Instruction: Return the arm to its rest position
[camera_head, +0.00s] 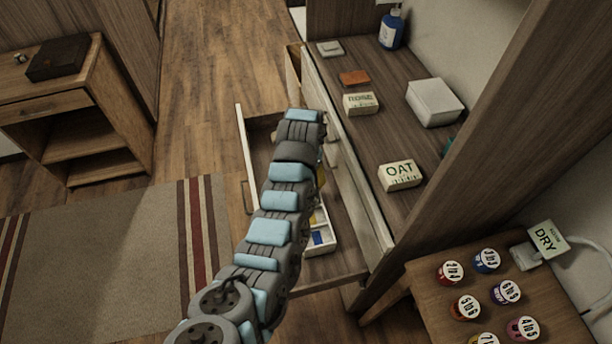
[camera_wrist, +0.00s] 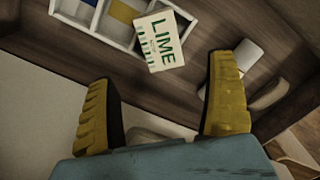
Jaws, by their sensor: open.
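My arm (camera_head: 270,230) reaches from the bottom of the head view up to an open drawer (camera_head: 335,268) beneath a wooden counter. My gripper (camera_wrist: 163,108) shows in the wrist view with its two yellow fingers spread apart and nothing between them. In the head view it is mostly hidden behind the arm. A box labelled LIME (camera_wrist: 161,42) is beyond the fingers, at the edge of a white divided tray (camera_wrist: 90,38), apart from both fingers.
The counter (camera_head: 385,135) holds an OAT box (camera_head: 399,175), another labelled box (camera_head: 360,103), a white box (camera_head: 434,102) and a blue bottle (camera_head: 391,30). A small table (camera_head: 425,290) with several round lidded jars stands at lower right.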

